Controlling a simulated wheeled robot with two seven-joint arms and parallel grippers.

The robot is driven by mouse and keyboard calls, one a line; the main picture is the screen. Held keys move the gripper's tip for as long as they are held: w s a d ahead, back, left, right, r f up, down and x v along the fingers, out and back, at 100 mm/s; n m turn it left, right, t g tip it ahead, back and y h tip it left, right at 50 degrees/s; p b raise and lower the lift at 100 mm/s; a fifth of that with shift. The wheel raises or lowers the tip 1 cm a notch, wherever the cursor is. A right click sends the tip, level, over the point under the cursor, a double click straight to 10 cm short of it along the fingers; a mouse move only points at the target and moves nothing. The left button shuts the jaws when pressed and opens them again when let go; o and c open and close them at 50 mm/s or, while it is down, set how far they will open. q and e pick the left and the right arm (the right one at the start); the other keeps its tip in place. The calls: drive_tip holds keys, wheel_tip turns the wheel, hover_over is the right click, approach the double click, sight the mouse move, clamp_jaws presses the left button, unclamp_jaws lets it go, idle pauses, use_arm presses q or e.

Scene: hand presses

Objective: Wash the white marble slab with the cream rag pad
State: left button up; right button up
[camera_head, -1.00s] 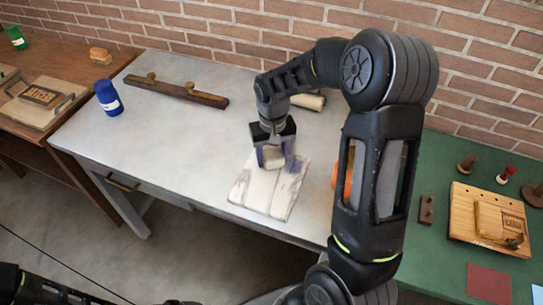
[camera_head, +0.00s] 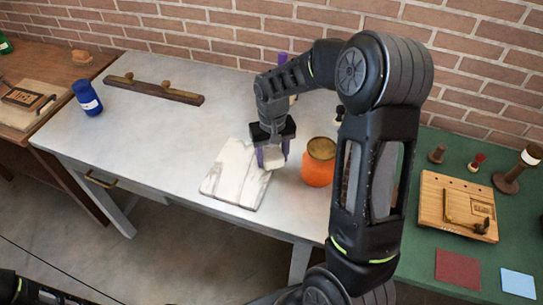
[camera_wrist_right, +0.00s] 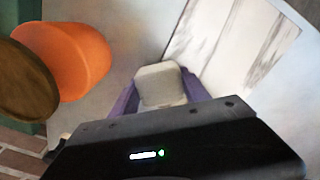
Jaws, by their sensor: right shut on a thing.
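The white marble slab (camera_head: 229,182) lies flat near the front edge of the grey table, with faint grey streaks. It also shows at the upper right in the right wrist view (camera_wrist_right: 232,42). My right gripper (camera_head: 272,158) points down with purple fingers, shut on the cream rag pad (camera_head: 274,159). The pad (camera_wrist_right: 160,85) sits between the fingers, at the slab's far right corner. I cannot tell whether it touches the slab. My left gripper is out of view; only part of the left arm shows at the lower left.
An orange jar with a brown lid (camera_head: 318,165) stands close right of my right gripper. The table's middle left is clear. A green table (camera_head: 400,243) with wooden tools adjoins at right.

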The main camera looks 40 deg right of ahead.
wheel_tip(320, 180, up, 3)
drive_tip(key=shift+w+f+p, duration=0.1)
drive_tip(key=shift+f+p, duration=0.1)
drive_tip(key=shift+p, duration=0.1)
drive_tip(key=shift+w+a+r+p, duration=0.15)
drive_tip(key=shift+r+p, duration=0.35)
drive_tip(key=shift+r, duration=0.15)
drive_tip(key=shift+r+p, duration=0.55)
drive_tip(key=shift+r, duration=0.2)
drive_tip(key=shift+r+p, duration=0.85)
drive_tip(key=shift+r, duration=0.45)
drive_tip(key=shift+f, duration=0.1)
